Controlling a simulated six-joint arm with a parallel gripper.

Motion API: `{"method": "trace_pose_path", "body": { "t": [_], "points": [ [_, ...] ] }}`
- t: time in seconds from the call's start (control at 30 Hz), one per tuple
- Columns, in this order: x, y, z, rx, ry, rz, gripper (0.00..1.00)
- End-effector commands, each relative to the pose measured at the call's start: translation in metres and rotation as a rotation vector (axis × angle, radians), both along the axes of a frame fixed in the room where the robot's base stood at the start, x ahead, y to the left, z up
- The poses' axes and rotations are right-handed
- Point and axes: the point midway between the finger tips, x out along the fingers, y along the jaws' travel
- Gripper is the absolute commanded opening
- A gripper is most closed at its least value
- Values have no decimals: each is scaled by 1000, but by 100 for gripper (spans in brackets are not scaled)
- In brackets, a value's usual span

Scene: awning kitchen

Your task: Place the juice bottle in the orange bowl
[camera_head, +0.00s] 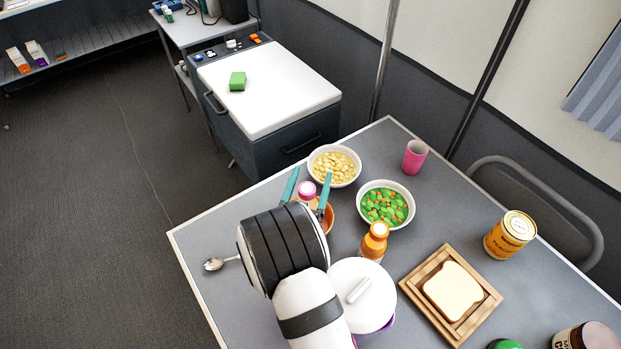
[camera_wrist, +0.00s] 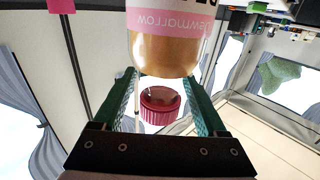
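A bottle with a pink cap (camera_head: 307,189), the likely juice bottle, shows between the teal fingers of my gripper (camera_head: 311,182). The fingers stand apart with gaps beside the cap. The orange bowl (camera_head: 328,219) is right by the bottle and mostly hidden by my gripper. I cannot tell whether the bottle stands in the bowl or beside it.
Bowls of yellow pieces (camera_head: 334,167) and green vegetables (camera_head: 385,205) stand close behind and right.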

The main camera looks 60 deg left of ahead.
Motion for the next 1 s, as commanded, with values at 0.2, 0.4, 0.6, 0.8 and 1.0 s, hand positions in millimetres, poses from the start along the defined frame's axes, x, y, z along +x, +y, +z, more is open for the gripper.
{"method": "trace_pose_path", "body": {
  "t": [0.2, 0.4, 0.6, 0.8, 1.0],
  "points": [
    [-2, -1, 3, -1, 1, 1, 74],
    [-36, -29, 2, -4, -1, 5, 74],
    [-71, -60, 3, -3, 0, 4, 74],
    [-88, -76, 3, -1, -1, 1, 74],
    [-91, -79, 3, -1, -1, 0, 74]
  ]
}}
